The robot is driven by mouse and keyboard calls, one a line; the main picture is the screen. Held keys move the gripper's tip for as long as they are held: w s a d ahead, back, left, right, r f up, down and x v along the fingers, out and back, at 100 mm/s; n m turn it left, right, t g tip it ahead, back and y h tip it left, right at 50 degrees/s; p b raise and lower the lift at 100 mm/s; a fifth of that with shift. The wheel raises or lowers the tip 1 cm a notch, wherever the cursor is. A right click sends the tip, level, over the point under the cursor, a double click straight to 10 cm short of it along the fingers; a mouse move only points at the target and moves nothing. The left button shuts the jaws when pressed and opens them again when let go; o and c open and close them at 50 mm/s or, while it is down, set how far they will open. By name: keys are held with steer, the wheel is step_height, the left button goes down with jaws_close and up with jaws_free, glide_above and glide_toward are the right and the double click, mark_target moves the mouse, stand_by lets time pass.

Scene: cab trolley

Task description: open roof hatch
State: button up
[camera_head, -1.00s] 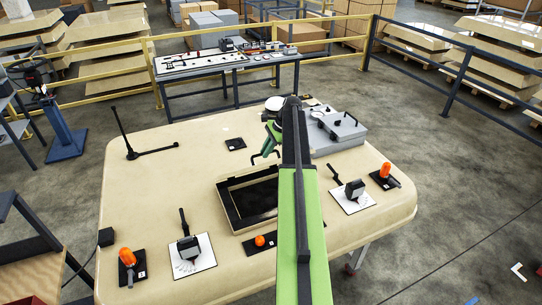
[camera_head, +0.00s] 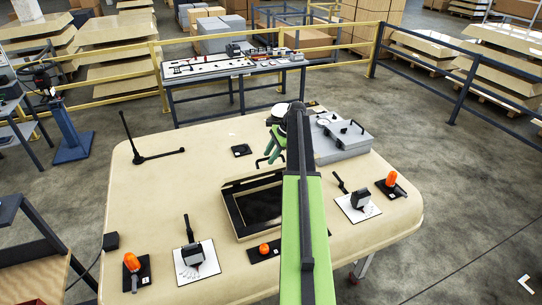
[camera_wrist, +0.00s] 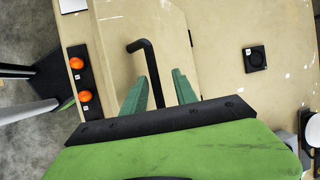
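The roof hatch (camera_head: 228,212) is a black square frame around a dark area in the middle of the beige roof panel (camera_head: 150,195). A black bent handle (camera_head: 266,161) shows at its far edge. In the wrist view the handle (camera_wrist: 147,60) stands out from a beige surface. My gripper (camera_head: 275,145) is at the far side of the hatch, partly hidden by my arm. In the wrist view its green fingers (camera_wrist: 161,76) are apart, with the handle's bar between them, closer to the left finger. I cannot tell whether they touch, or how far the lid is raised.
Orange knobs (camera_head: 132,262) and levers on white plates (camera_head: 195,258) stand along the near edge. A grey box (camera_head: 342,139) sits at the far right, and a black L-shaped rod (camera_head: 150,157) at the far left. A workbench (camera_head: 235,68) and yellow rail stand behind.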

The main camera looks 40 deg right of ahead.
steer(key=shift+s+r, duration=0.15)
steer(key=shift+r, duration=0.15)
steer(key=shift+d+r+p, duration=0.15)
steer(key=shift+r+p, duration=0.35)
steer(key=shift+p, duration=0.25)
steer(key=s+d, duration=0.7)
steer(key=s, duration=0.1)
steer(key=shift+d+f, duration=0.25)
steer(key=shift+f, duration=0.05)
steer(key=shift+s+d, duration=0.3)
steer(key=shift+s, duration=0.2)
steer(key=shift+c, duration=0.2)
